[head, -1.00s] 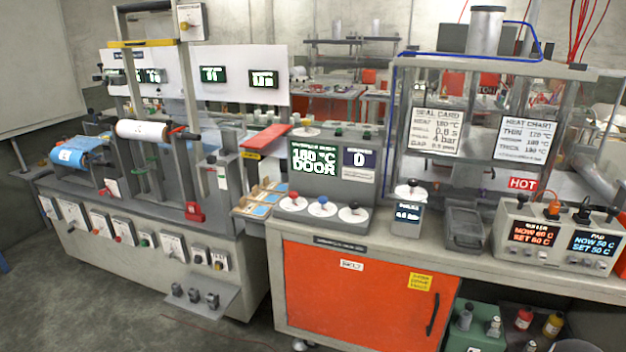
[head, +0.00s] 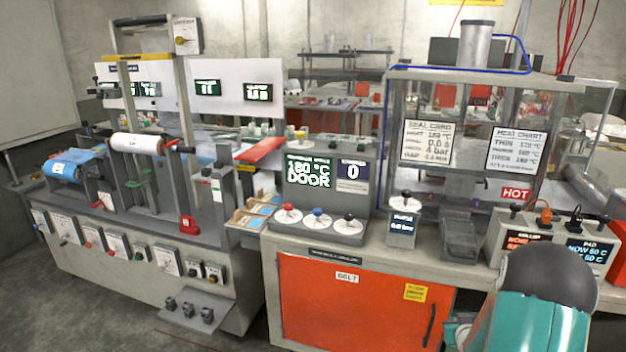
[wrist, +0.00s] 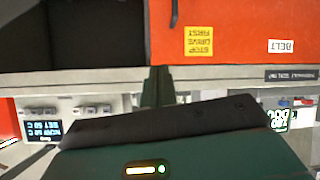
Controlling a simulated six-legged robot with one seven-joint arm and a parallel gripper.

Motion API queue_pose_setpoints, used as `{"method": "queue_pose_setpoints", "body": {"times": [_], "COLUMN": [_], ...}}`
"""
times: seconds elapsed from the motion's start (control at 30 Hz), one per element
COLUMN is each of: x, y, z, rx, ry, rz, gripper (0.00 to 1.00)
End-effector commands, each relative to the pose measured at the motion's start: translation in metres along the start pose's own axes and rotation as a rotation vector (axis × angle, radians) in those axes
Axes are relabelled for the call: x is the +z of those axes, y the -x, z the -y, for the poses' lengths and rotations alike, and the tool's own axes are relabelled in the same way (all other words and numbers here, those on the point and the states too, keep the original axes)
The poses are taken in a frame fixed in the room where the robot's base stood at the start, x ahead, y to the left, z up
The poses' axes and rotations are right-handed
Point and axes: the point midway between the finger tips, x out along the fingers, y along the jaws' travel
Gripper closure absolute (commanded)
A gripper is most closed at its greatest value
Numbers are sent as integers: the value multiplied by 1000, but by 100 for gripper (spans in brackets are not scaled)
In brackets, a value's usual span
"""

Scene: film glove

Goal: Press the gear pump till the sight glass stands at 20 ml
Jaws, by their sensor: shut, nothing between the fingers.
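I cannot pick out the gear pump or its sight glass with certainty, and no 20 ml mark is readable. A grey block with a narrow pale strip (head: 217,192) stands on the left machine, but I cannot tell whether it is a sight glass. My gripper (wrist: 157,86) shows in the wrist view, its dark green fingers shut and empty. It is in front of the bench's orange panel and edge, which appear upside down there. In the head view my arm fills the lower right corner and the gripper is not visible.
The left machine carries a white roll (head: 136,144), a blue roll (head: 72,165) and a red block (head: 188,226). The centre bench has a control console (head: 320,190), a grey tray (head: 459,240) and a frame with a HOT sign (head: 516,194). Open floor (head: 105,325) lies at front left.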

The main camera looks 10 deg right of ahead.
Motion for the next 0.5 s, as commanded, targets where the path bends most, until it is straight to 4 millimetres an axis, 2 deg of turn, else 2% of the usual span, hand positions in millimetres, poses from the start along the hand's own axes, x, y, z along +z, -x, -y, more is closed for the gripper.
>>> {"method": "queue_pose_setpoints", "body": {"times": [0.03,0.2,0.37,0.5], "x": [-24,-76,-115,-138], "y": [12,55,105,155], "z": [12,49,85,116], "rx": [-7,-27,-51,-78], "ry": [14,43,60,72], "rz": [10,74,132,181], "gripper": [100,100,100,100]}}
